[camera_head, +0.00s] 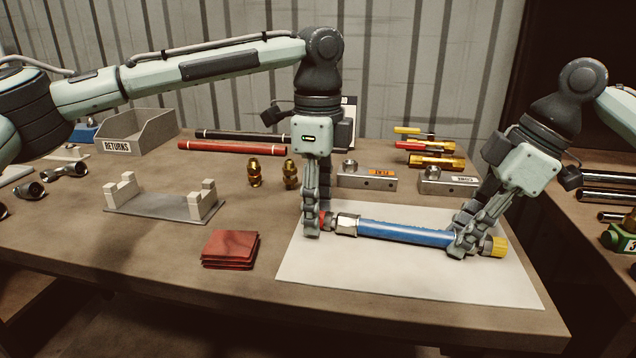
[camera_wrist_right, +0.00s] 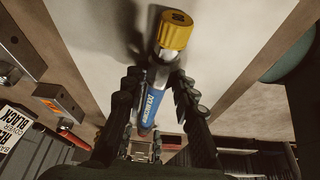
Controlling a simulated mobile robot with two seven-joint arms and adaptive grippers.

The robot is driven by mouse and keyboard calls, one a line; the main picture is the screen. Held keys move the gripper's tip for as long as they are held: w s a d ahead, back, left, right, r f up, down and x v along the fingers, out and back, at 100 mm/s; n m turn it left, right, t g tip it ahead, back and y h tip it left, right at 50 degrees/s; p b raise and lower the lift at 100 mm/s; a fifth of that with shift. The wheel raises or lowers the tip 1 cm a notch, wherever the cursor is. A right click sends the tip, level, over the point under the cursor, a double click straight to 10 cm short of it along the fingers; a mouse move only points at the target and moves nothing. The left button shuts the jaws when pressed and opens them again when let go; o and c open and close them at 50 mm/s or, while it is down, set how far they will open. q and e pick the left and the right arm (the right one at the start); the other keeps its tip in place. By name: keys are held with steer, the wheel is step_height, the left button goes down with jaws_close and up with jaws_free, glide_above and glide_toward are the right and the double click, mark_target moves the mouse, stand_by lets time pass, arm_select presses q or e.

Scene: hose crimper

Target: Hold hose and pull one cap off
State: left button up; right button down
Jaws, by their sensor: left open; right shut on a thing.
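The blue hose (camera_head: 405,233) lies across the white mat (camera_head: 400,282), with metal fittings at its ends. A yellow cap (camera_head: 494,246) sits on its right end; it also shows in the right wrist view (camera_wrist_right: 175,32). A red cap (camera_head: 325,219) is at the left end, partly hidden by my left gripper. My left gripper (camera_head: 314,225) points down at the red cap, its fingers open around or beside it; I cannot tell which. My right gripper (camera_head: 464,240) is shut on the hose near the yellow cap, which sticks out past its fingers.
Two metal blocks (camera_head: 367,180) (camera_head: 447,183) stand behind the mat. Brass fittings (camera_head: 254,172), a grey cradle (camera_head: 165,207) and red cloths (camera_head: 230,249) are to the left. A returns bin (camera_head: 150,131) is at the back left. The mat's front is clear.

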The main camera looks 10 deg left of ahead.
arm_select(q)
steer(key=shift+f, duration=0.35)
steer(key=shift+c, duration=0.4)
jaws_close()
